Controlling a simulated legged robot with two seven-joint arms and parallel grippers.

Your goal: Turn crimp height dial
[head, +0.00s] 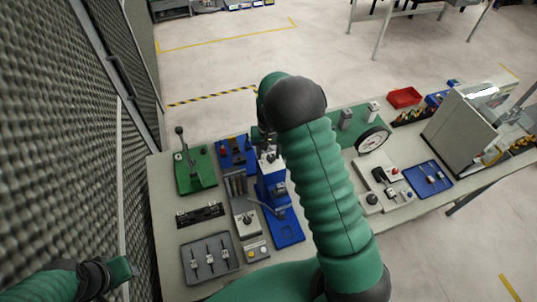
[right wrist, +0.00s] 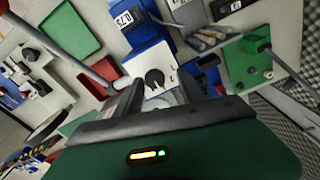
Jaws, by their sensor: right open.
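The blue crimp press (head: 273,190) stands on the bench left of my right forearm. In the right wrist view, a small black notched round part (right wrist: 155,78), which looks like the crimp height dial, sits on a pale block on the blue press body (right wrist: 150,57). My right gripper (right wrist: 157,92) is open, with its fingers on either side of the pale block, close to the dial. Contact cannot be told. In the head view the right gripper (head: 264,142) is over the top of the press, partly hidden by my arm. My left gripper (head: 122,268) is low at the left, away from the press; its jaws are unclear.
A green lever fixture (head: 195,172) stands left of the press. A grey tray with several tools (head: 228,268) lies in front of it. Right of my arm are a round gauge (head: 372,139), a blue tray (head: 440,188) and a clear-topped machine (head: 455,130). A mesh wall (head: 50,140) rises at left.

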